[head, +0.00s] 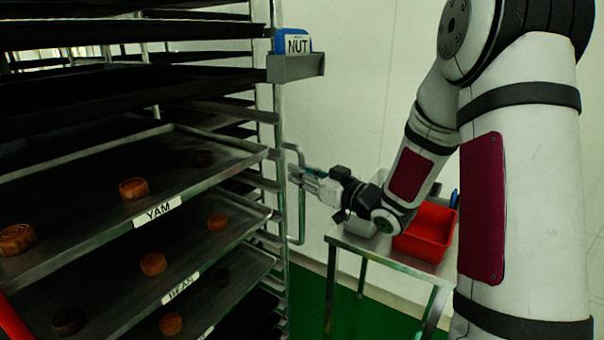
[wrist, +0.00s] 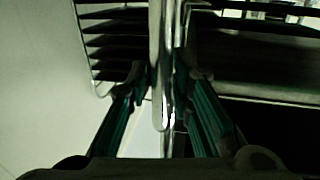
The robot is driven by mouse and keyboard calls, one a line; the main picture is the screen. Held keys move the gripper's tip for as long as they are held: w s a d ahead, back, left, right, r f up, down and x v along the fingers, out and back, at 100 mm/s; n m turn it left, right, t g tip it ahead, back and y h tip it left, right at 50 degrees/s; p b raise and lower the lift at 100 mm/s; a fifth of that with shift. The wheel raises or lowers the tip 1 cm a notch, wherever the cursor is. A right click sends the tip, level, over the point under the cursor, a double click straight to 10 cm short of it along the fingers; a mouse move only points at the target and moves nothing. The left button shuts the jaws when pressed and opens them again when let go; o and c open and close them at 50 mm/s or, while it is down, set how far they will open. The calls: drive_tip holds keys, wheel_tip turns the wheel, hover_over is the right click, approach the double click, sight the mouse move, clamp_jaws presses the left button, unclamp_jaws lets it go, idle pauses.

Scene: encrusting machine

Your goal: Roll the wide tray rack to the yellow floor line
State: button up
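The tray rack (head: 279,200) fills the left of the head view, a tall metal frame with several levels of trays. A vertical bar handle (head: 300,215) stands out from its right upright. My gripper (head: 301,177) is at this handle, level with the middle trays. In the wrist view the handle (wrist: 157,60) runs down between the two fingers of my gripper (wrist: 163,75), with the fingers apart on either side of it. Whether either finger touches the bar is hard to see. No yellow floor line shows in either view.
A metal side table (head: 345,242) with a red bin (head: 427,232) and a pale bin stands right of the rack, under my forearm. Trays labelled YAM (head: 90,225) and BEAN carry round cakes. A NUT card holder (head: 296,67) juts from the upright. Green floor (head: 370,310) shows below; a pale wall stands behind.

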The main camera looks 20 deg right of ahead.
drive_tip(key=shift+o, duration=0.4)
drive_tip(key=v, duration=1.2)
drive_tip(key=s+r+m+g+h, duration=0.4)
drive_tip(key=s+g+h, duration=0.15)
drive_tip(key=h, duration=0.45)
drive_tip(key=s+a+g+y, duration=0.1)
drive_tip(key=s+a+g, duration=0.2)
drive_tip(key=s+a, duration=0.3)
drive_tip(key=s+a+f+g+y, duration=0.1)
drive_tip(key=s+a, duration=0.5)
drive_tip(key=s, duration=0.7)
drive_tip(key=shift+m+g+y, duration=0.3)
drive_tip(key=shift+g+y, duration=0.2)
drive_tip(key=shift+g, duration=0.75)
